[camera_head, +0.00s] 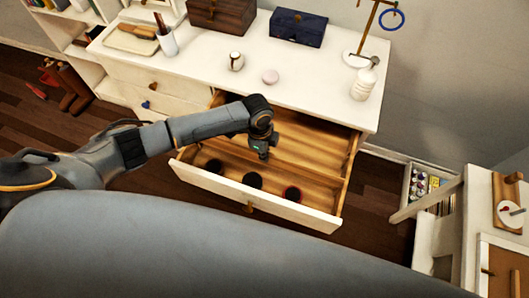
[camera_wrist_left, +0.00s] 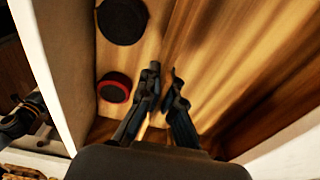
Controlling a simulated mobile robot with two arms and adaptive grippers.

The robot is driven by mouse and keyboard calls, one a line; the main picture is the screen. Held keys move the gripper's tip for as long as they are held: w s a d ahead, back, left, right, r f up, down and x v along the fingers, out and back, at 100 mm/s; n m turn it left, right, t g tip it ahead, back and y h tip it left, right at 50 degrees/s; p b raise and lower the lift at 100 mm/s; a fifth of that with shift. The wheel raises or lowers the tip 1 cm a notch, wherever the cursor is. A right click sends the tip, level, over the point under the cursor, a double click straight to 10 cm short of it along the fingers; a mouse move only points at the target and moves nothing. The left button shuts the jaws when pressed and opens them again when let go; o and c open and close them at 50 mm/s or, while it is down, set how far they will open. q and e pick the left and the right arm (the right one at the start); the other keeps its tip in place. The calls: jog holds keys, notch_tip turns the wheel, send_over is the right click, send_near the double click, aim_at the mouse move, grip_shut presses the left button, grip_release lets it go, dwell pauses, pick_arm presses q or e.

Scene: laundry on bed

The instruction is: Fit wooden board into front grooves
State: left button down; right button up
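The open drawer (camera_head: 270,199) of the white dresser has a wooden interior. My left gripper (camera_head: 263,152) points down into it, behind the front panel. In the left wrist view its two dark fingers (camera_wrist_left: 162,72) are close together with a narrow gap at the tips. Streaked wood (camera_wrist_left: 225,50) lies right behind the fingers; I cannot tell whether it is the board or the drawer's own wood, or whether the fingers grip an edge. The front grooves cannot be made out. My right gripper does not show clearly in either view.
Dark round discs lie along the drawer front, among them a black one (camera_head: 252,180) and a red-rimmed one (camera_head: 291,193). The dresser top (camera_head: 205,62) holds boxes, a jar and a bottle (camera_head: 364,82). A white side table stands at the right. A dark jointed part shows left in the wrist view.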

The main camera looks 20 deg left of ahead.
aim_at(265, 164)
pick_arm(q)
jog(key=shift+f+b, duration=1.3)
jog(key=shift+f, duration=0.75)
jog(key=c, duration=1.4)
grip_release()
jog(key=shift+c, duration=0.2)
jog(key=r, duration=0.8)
jog(key=a+r, duration=0.1)
jog(key=r, duration=0.3)
